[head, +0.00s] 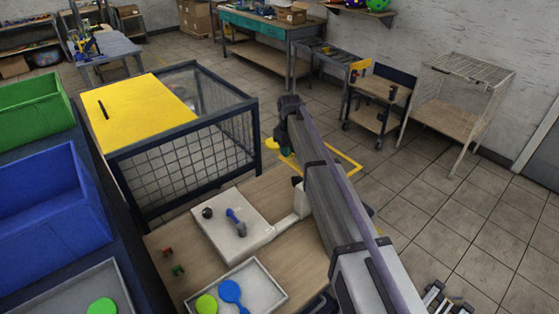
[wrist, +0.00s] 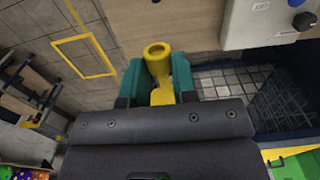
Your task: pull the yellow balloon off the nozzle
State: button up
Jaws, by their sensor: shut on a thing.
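The yellow balloon (wrist: 157,50) is between the teal fingers of my gripper (wrist: 157,88) in the wrist view. Its open, ring-shaped neck faces away from the palm and nothing is inside the opening that I can see. In the head view a small part of the balloon (head: 271,143) shows beside my gripper (head: 284,150), which is mostly hidden behind my arm. A white machine (head: 217,235) on the wooden table carries a black knob (head: 207,212) and a blue-grey fitting (head: 236,221); I cannot tell for sure which is the nozzle. The balloon is apart from the machine.
A caged box with a yellow top (head: 140,108) stands behind the wooden table (head: 170,240). A green bin (head: 30,110) and blue bin (head: 50,200) are at left. Floor right of my arm is mostly clear.

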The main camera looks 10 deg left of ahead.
notch_tip(320, 180, up, 8)
jog(key=p, duration=0.6)
jog(key=shift+f, duration=0.35)
